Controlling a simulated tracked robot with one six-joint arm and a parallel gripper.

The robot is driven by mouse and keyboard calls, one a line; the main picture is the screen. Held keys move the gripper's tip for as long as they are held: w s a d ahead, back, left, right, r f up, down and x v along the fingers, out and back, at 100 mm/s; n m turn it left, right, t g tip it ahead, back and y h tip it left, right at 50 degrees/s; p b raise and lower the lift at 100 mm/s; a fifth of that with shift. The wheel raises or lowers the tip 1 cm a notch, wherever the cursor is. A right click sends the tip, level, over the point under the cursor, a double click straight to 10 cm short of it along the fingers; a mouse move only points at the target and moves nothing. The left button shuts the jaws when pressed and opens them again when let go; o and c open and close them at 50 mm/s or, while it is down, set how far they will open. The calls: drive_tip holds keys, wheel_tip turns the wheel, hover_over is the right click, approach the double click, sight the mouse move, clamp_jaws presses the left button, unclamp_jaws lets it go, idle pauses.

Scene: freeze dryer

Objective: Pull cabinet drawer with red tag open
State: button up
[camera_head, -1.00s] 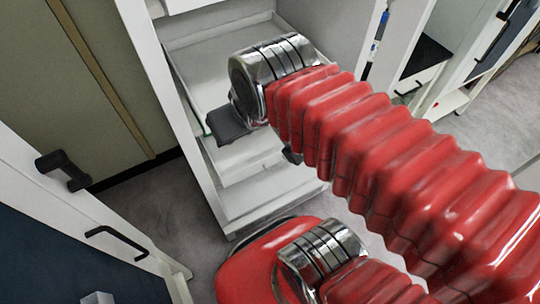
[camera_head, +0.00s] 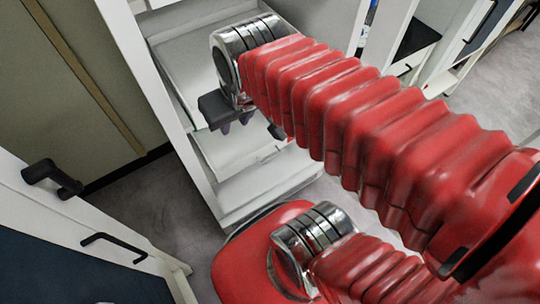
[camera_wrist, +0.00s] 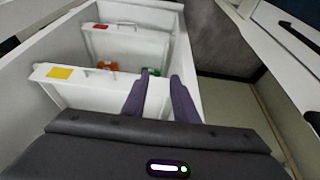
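In the wrist view, the drawer with the red tag (camera_wrist: 128,47) has a white front, a small red tag at its upper left and a thin metal handle beside the tag. A second white drawer front with a yellow tag (camera_wrist: 59,73) and a similar handle lies nearer the camera. My gripper (camera_wrist: 160,75) is open, its two dark fingers apart with nothing visible between them. The fingers overlap the right part of the yellow-tag front and appear apart from the red-tag handle. In the head view, my gripper (camera_head: 233,124) hangs in front of the cabinet's drawers; the tags are not clear there.
The white cabinet side (camera_head: 165,110) stands left of my gripper. Orange (camera_wrist: 107,66) and green (camera_wrist: 150,71) items show between the two drawer fronts. Another cabinet with black handles (camera_head: 113,246) is at the lower left. Grey floor (camera_head: 160,197) lies between the cabinets.

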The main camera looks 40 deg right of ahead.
drive_tip(key=w+d+f+n+g+h, duration=0.2)
drive_tip(key=w+d+f+n+g, duration=0.1)
drive_tip(key=d+f, duration=0.95)
drive_tip(key=w+d+f+n+g+h, duration=0.2)
drive_tip(key=d+f+n, duration=0.1)
drive_tip(key=d+f, duration=0.95)
drive_tip(key=n+t+y, duration=0.3)
drive_tip(key=n+y, duration=0.1)
drive_tip(key=n, duration=0.8)
hover_over(269, 158)
drive_tip(key=s, duration=0.3)
drive_tip(key=s+a+f+x, duration=0.1)
drive_tip(key=s+x, duration=0.2)
drive_tip(key=x, duration=1.2)
drive_tip(key=shift+s+d, duration=0.25)
drive_tip(key=shift+f, duration=0.25)
drive_tip(key=shift+x, duration=6.65)
drive_tip(key=shift+s+a, duration=0.15)
